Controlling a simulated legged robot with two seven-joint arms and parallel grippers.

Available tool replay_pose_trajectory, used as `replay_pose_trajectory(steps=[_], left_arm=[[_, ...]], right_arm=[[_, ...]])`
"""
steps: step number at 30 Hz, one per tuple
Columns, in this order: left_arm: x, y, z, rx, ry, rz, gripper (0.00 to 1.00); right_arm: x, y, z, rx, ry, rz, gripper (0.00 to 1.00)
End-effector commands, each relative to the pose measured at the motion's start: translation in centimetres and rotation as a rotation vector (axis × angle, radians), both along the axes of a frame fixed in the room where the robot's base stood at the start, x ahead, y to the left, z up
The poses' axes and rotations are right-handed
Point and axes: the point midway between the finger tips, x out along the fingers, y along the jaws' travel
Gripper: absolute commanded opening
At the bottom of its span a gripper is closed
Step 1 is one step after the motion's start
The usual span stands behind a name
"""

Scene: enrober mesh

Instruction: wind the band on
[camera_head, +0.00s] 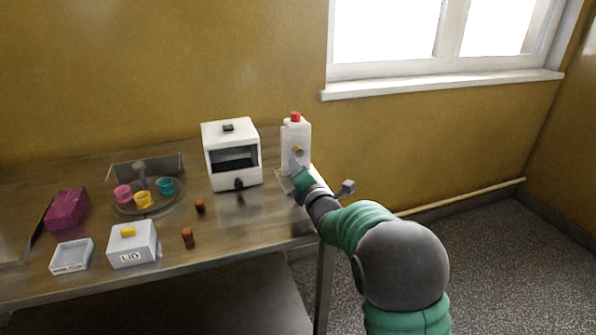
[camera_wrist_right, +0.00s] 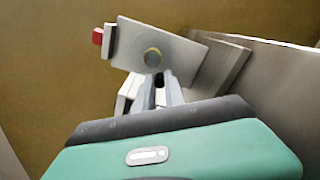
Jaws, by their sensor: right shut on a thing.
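A white upright unit (camera_head: 295,135) with a red cap (camera_head: 295,117) and a round brass disc (camera_head: 298,149) stands at the table's right end. My right gripper (camera_head: 295,166) is at the unit's front, below the disc. In the right wrist view its fingers (camera_wrist_right: 160,92) are shut on a small dark part (camera_wrist_right: 160,79), mostly hidden between them. No band can be made out. My left gripper is not in view.
A white box machine (camera_head: 231,182) with a dark opening stands left of the unit. Further left are a round tray (camera_head: 120,209) with coloured cups, a magenta box (camera_head: 66,208), a LID box (camera_head: 146,250), a shallow white tray (camera_head: 70,268) and two small brown pieces (camera_head: 188,238).

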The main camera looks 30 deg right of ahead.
Motion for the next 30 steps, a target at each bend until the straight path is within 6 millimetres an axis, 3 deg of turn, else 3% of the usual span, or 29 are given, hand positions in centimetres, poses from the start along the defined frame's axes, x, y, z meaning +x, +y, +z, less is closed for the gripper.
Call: replay_pose_trajectory(steps=[30], left_arm=[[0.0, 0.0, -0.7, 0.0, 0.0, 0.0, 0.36]], right_arm=[[0.1, 0.3, 2.4, 0.937, -0.224, -0.007, 0.0]])
